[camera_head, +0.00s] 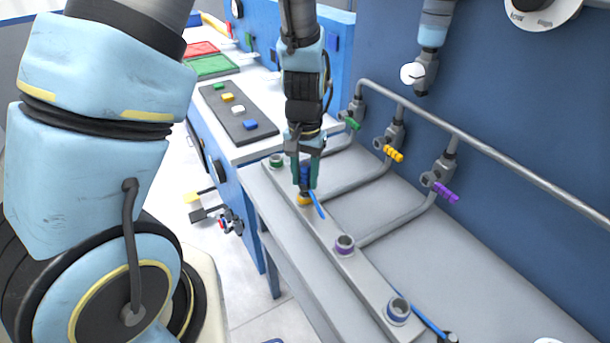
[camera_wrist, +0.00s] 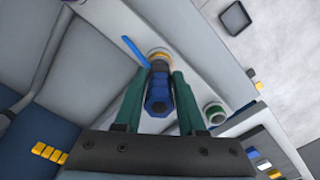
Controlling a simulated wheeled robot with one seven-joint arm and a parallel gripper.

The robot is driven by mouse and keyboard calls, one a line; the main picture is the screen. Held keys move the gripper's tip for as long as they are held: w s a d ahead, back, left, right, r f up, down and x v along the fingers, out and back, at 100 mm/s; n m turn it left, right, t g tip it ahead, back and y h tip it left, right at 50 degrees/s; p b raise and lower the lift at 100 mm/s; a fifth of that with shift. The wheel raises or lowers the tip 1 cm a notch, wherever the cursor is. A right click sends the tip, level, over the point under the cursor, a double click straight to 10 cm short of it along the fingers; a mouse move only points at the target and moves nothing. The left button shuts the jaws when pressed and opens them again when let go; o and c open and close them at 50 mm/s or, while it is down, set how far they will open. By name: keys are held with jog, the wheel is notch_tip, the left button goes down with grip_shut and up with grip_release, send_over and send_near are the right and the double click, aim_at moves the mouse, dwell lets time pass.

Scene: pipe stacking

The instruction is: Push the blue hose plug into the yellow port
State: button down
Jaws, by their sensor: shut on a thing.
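My gripper (camera_head: 305,180) points down over the metal bench rail, with its green fingers shut on the blue hose plug (camera_head: 304,173). In the wrist view the fingers (camera_wrist: 160,85) clasp the plug (camera_wrist: 158,98) from both sides. The yellow port (camera_head: 302,200) lies directly below the plug in the head view. In the wrist view the yellow port (camera_wrist: 161,54) shows at the plug's far end, lined up with it. The plug's end meets or overlaps the port's ring; how deep it sits is hidden. A thin blue strip (camera_head: 317,205) slants out beside the port.
The same rail holds a green port (camera_head: 277,160), a purple port (camera_head: 344,244) and a blue port (camera_head: 398,309). Pipes with green, yellow (camera_head: 394,154) and purple (camera_head: 446,192) valve handles run behind. A dark board with coloured blocks (camera_head: 238,111) lies to the left.

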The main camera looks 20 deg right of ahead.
jog(key=shift+f+b, duration=0.75)
jog(key=shift+f, duration=0.25)
dwell(0.4)
jog(key=shift+c, duration=2.1)
grip_release()
jog(key=shift+r, duration=0.15)
notch_tip(320, 180, up, 11)
jog(key=shift+f+b, duration=0.2)
jog(key=shift+b, duration=0.5)
jog(key=w+a+r+n+t, duration=0.1)
jog(key=a+n, duration=0.6)
jog(key=a, duration=1.8)
jog(key=shift+w+t, duration=0.25)
jog(key=shift+t, duration=0.05)
